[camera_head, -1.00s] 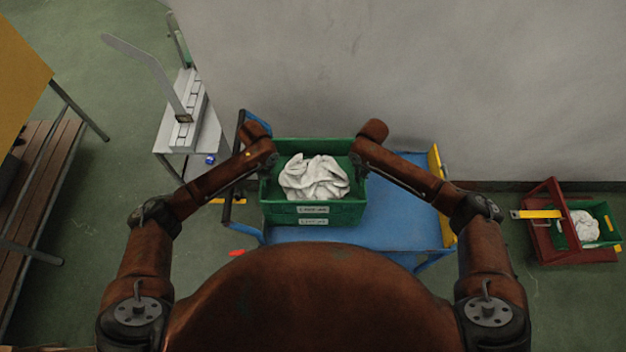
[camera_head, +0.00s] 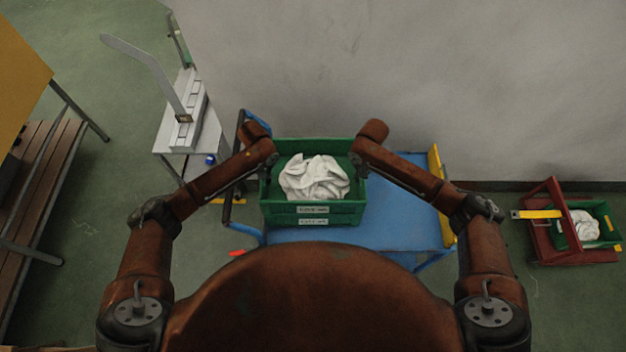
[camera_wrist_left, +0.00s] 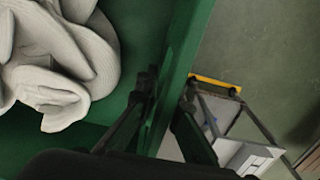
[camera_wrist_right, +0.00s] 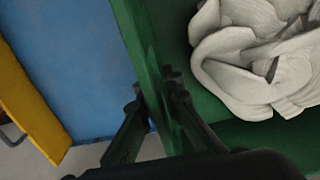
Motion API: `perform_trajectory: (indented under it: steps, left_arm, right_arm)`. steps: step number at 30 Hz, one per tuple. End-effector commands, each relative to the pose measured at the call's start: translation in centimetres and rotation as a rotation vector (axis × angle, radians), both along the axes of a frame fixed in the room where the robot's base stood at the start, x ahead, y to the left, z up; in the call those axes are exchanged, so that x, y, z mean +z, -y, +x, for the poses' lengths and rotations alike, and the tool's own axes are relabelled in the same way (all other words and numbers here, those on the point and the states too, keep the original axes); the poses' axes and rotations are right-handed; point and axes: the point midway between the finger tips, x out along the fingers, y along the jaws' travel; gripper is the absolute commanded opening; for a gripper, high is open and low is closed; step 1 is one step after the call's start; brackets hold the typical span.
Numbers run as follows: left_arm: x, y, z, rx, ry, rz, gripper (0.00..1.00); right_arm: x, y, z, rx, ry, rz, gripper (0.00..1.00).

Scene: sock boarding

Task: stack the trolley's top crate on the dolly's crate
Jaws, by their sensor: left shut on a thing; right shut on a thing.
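The top green crate (camera_head: 284,208) holds white socks (camera_head: 314,178) and sits over the left part of the blue trolley (camera_head: 402,205). A second label below its own suggests another green crate (camera_head: 340,220) directly under it. My left gripper (camera_head: 270,162) is shut on the top crate's left wall, which runs between its fingers in the left wrist view (camera_wrist_left: 150,110). My right gripper (camera_head: 357,162) is shut on the right wall, also seen in the right wrist view (camera_wrist_right: 155,100). The red dolly (camera_head: 543,242) stands on the floor at far right, with a green crate (camera_head: 606,232) holding white socks.
A wooden bench (camera_head: 45,185) is at far left. The grey wall (camera_head: 420,80) runs behind the trolley. Green floor (camera_head: 500,270) lies open between trolley and dolly.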

Motion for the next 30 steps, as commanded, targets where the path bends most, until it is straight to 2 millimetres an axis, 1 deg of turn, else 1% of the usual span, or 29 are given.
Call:
perform_trajectory:
  steps: [8,14,22,26,30]
  left_arm:
    - [0.9,-0.1,0.2,0.001,0.005,0.002,0.0]
    - [2.4,-0.1,0.2,0.001,0.009,0.002,0.0]
    - [5.0,-0.1,0.3,0.001,0.014,0.001,0.0]
    - [5.7,-0.1,0.3,0.001,0.015,0.002,0.0]
    - [5.9,-0.1,0.3,0.001,0.015,0.002,0.0]
  right_arm:
    - [0.8,0.0,0.1,0.0,0.003,0.0,0.0]
    - [2.4,0.0,0.2,0.0,0.007,-0.001,0.0]
    - [5.0,0.1,0.2,-0.001,0.012,-0.001,0.0]
    - [5.7,0.1,0.2,-0.001,0.013,-0.001,0.0]
    - [5.9,0.1,0.2,-0.001,0.014,-0.002,0.0]
